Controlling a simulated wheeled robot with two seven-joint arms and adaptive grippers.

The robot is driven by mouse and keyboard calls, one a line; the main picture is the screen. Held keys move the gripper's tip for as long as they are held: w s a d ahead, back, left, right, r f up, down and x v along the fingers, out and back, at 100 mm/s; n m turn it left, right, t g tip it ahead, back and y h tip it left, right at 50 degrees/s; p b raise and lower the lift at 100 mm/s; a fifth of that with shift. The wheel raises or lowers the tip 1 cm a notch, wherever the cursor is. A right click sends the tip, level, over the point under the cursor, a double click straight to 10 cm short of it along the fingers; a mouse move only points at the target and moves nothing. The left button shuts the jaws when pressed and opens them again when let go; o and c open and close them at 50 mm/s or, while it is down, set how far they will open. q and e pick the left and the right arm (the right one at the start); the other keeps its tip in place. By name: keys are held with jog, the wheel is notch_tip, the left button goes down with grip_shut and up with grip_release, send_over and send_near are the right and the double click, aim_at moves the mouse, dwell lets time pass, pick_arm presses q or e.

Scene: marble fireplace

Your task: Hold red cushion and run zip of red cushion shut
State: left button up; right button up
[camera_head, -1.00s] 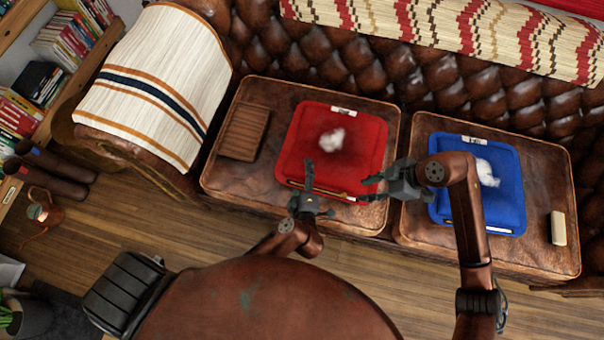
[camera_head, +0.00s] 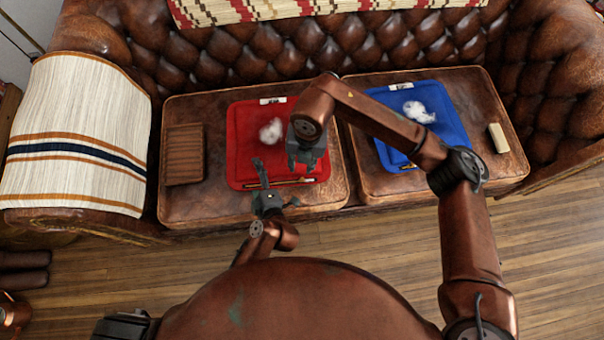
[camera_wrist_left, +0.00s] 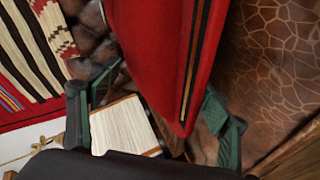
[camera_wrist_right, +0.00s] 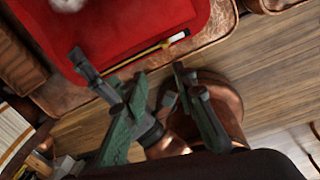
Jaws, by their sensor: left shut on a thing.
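The red cushion (camera_head: 245,150) lies flat on the left leather seat, with white stuffing (camera_head: 271,131) on top. Its zip (camera_head: 290,182) runs along the front edge as a thin dark and golden strip. The strip also shows in the left wrist view (camera_wrist_left: 193,70) and the right wrist view (camera_wrist_right: 150,50). My left gripper (camera_head: 262,178) is at the front edge, left of the middle, shut on the red cushion, which stands between its fingers in the left wrist view. My right gripper (camera_head: 306,166) is open and empty over the cushion's front right part, hiding some of it.
A blue cushion (camera_head: 450,120) with white stuffing lies on the right seat. A brown ribbed block (camera_head: 184,154) lies left of the red cushion. A cream block (camera_head: 498,138) is at the far right. The tufted sofa back (camera_head: 250,55) rises behind. Wooden floor is clear in front.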

aim_at(303, 179)
notch_tip(303, 179, down, 12)
jog(key=shift+w+d+r+n+h, duration=0.1)
jog(key=shift+n+h, duration=0.15)
jog(key=shift+n, duration=0.35)
jog(key=shift+d+n+h, duration=0.1)
jog(key=shift+n+h, duration=0.15)
jog(key=shift+n, duration=0.35)
jog(key=shift+c, duration=0.4)
grip_shut()
